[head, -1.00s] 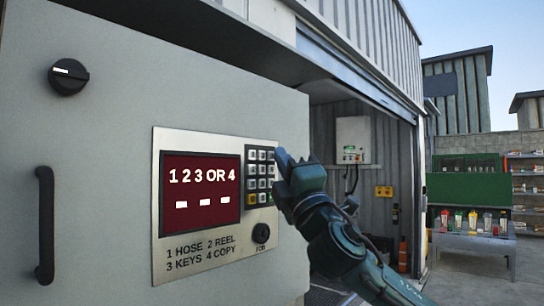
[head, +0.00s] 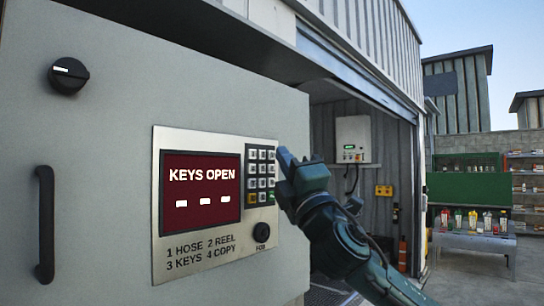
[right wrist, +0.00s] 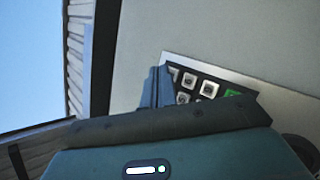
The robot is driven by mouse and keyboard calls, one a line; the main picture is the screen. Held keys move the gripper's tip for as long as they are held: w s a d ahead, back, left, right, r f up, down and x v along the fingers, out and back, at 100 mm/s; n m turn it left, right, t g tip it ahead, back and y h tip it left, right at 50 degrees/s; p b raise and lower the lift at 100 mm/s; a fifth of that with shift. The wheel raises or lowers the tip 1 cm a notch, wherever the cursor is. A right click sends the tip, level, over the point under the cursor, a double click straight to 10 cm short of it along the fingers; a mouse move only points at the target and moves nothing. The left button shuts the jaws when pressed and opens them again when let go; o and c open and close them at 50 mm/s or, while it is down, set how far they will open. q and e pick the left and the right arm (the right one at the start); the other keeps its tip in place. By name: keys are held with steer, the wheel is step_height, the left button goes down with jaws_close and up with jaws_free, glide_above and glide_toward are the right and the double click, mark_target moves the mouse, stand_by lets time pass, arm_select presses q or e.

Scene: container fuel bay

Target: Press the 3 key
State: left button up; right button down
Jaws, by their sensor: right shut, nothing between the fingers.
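The keypad (head: 261,175) is set in a metal panel (head: 215,258) on a grey cabinet. The red screen (head: 200,194) reads "KEYS OPEN" above three white dashes. The 3 key (head: 271,155) is at the keypad's top right, right beside my right gripper's tip. My right gripper (head: 284,160) is shut and empty, its tip at the keypad's right edge; I cannot tell whether it touches a key. In the right wrist view, the gripper (right wrist: 160,95) covers part of the keypad (right wrist: 195,85). My left gripper is not in view.
The cabinet door has a dark handle (head: 45,224) and a black knob (head: 69,76). A round fob reader (head: 261,232) is below the keypad. A white wall box (head: 353,139) hangs in the open bay. A bench with bottles (head: 470,240) stands at right.

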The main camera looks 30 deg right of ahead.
steer(key=shift+s+d, duration=0.1)
steer(key=shift+s, duration=0.15)
steer(key=s, duration=0.1)
steer(key=s+d, duration=0.1)
steer(key=s, duration=0.1)
steer(key=s+d+b, duration=0.1)
steer(key=shift+s, duration=0.35)
stand_by(0.5)
steer(key=s+d+b, duration=0.2)
steer(key=s, duration=0.4)
steer(key=shift+s+d+b, duration=0.2)
steer(key=shift+d+b, duration=0.1)
steer(key=shift+b, duration=0.05)
